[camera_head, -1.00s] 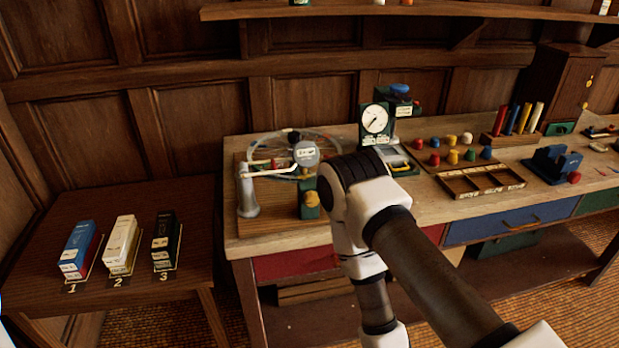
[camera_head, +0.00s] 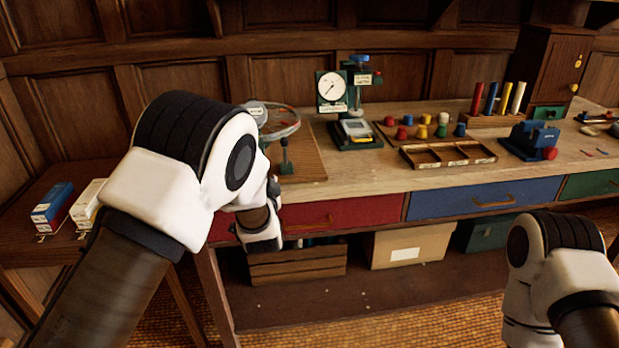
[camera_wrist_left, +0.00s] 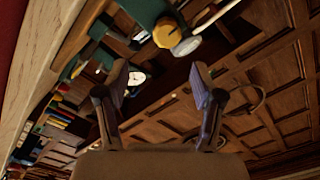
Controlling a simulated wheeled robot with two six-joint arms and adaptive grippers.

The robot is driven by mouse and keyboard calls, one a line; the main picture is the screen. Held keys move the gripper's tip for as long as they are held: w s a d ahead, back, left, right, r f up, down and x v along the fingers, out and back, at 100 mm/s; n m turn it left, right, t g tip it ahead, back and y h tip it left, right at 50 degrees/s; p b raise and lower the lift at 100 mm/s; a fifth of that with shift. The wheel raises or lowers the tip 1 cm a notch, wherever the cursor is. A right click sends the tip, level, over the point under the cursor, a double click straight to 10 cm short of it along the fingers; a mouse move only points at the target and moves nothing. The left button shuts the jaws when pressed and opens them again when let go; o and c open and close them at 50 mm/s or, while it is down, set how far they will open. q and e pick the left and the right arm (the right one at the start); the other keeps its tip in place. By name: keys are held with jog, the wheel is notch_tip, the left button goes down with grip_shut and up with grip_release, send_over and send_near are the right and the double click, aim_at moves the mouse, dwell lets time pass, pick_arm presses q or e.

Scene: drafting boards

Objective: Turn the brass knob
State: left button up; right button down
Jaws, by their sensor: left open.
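The brass knob (camera_wrist_left: 166,33) shows in the left wrist view on a dark green block, near the top, beside a pale round disc (camera_wrist_left: 186,46). My left gripper (camera_wrist_left: 159,80) is open and empty, its two fingers spread below the knob in that picture. The fingers look apart from the knob; the exact distance cannot be told. In the head view my left arm hides the knob and its own gripper. Part of my right arm shows at the lower right, with its gripper out of sight.
A white dial gauge (camera_head: 332,91) stands at the back of the workbench (camera_head: 370,171). Coloured pegs, an open compartment tray (camera_head: 448,153) and a blue device (camera_head: 530,141) lie to its right. Small boxes are on the side table at left. The bench's front middle is clear.

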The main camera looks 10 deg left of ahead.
pick_arm(q)
jog(key=x, duration=0.3)
jog(key=a+p+x, duration=0.1)
jog(key=x, duration=0.5)
jog(key=shift+s+a+f, duration=0.15)
jog(key=shift+s+a, duration=0.1)
jog(key=shift+a, duration=0.1)
jog(key=shift+d, duration=0.15)
jog(key=shift+c, duration=1.3)
jog(key=shift+s, duration=0.1)
jog(key=c, duration=0.9)
pick_arm(e)
jog(key=shift+w+a+r, duration=0.2)
jog(key=shift+a+r, duration=0.35)
